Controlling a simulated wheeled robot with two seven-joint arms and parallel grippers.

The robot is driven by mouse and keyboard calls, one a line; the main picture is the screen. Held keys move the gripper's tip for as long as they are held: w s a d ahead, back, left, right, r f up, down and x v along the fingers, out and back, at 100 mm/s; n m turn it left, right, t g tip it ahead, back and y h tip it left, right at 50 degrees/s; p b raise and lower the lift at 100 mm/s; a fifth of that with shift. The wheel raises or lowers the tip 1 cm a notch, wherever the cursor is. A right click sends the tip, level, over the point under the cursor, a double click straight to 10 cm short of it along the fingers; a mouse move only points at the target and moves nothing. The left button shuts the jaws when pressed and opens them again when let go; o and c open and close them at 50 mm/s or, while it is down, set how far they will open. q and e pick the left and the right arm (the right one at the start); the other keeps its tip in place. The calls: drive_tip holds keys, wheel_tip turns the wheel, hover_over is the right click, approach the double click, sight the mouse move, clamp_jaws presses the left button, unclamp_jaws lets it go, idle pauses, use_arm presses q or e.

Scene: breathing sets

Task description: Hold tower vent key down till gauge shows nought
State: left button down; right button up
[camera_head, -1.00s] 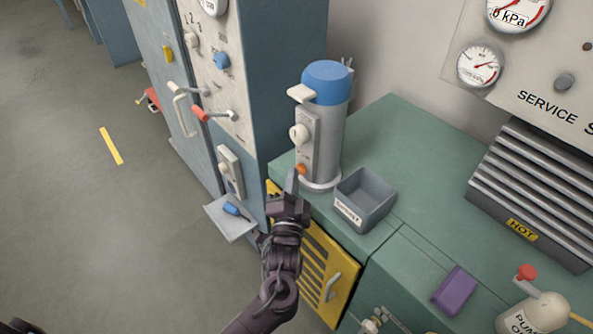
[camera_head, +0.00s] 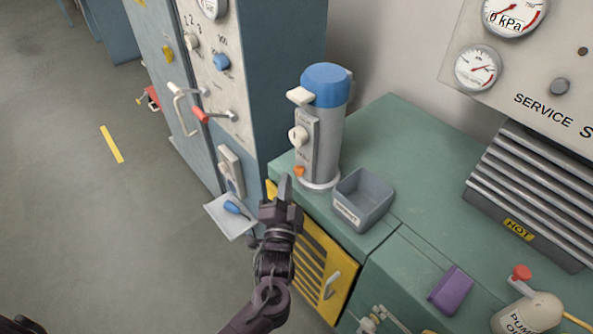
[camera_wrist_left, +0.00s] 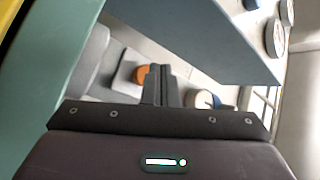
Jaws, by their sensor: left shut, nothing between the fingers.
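The grey tower (camera_head: 327,140) with a blue cap stands at the green bench's back left corner. Its front plate carries a cream knob (camera_head: 298,135) and, lower down, a small orange key (camera_head: 299,171). My left gripper (camera_head: 285,186) is shut and empty, its fingertips just below and left of the orange key, apparently apart from it. In the left wrist view the orange key (camera_wrist_left: 141,75) shows just left of the closed fingers (camera_wrist_left: 160,82). A large kPa gauge (camera_head: 514,14) is cut by the top edge; a smaller gauge (camera_head: 477,68) has its needle pointing up-right.
A grey open bin (camera_head: 374,215) stands right of the tower. A blue-grey cabinet (camera_head: 285,80) with levers stands close on the left. A slatted heater marked HOT (camera_head: 519,229), a purple block (camera_head: 452,290) and a pump oil can (camera_head: 535,314) are at right.

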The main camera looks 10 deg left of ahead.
use_arm(q)
drive_tip(key=s+a+p, duration=0.1)
drive_tip(key=s, duration=0.1)
drive_tip(key=s+a+p, duration=0.1)
drive_tip(key=s+a, duration=0.1)
idle(0.7)
drive_tip(key=s+a+f+n+g+h, duration=0.1)
drive_tip(key=s+f+g, duration=0.25)
drive_tip(key=f, duration=0.75)
drive_tip(key=s+a+f+n+g, duration=0.1)
drive_tip(key=s+a+f+g, duration=0.2)
drive_tip(key=f, duration=0.8)
drive_tip(key=s+f+n+g+h, duration=0.1)
drive_tip(key=s+f+g, duration=0.35)
drive_tip(key=f, duration=0.65)
drive_tip(key=s+a+f+n+g, duration=0.1)
drive_tip(key=s+f+g, duration=0.1)
drive_tip(key=s+f, duration=0.3)
drive_tip(key=s+a+f+n+g, duration=0.1)
drive_tip(key=s+f, duration=0.4)
drive_tip(key=s, duration=0.9)
drive_tip(key=s+a+f+n+g, duration=0.1)
drive_tip(key=s+f+n+g, duration=0.2)
drive_tip(key=s, duration=0.6)
wheel_tip(320, 180, down, 2)
drive_tip(key=shift+s+a+f+g, duration=0.2)
drive_tip(key=shift+s+a+g, duration=0.1)
drive_tip(key=shift+g, duration=0.9)
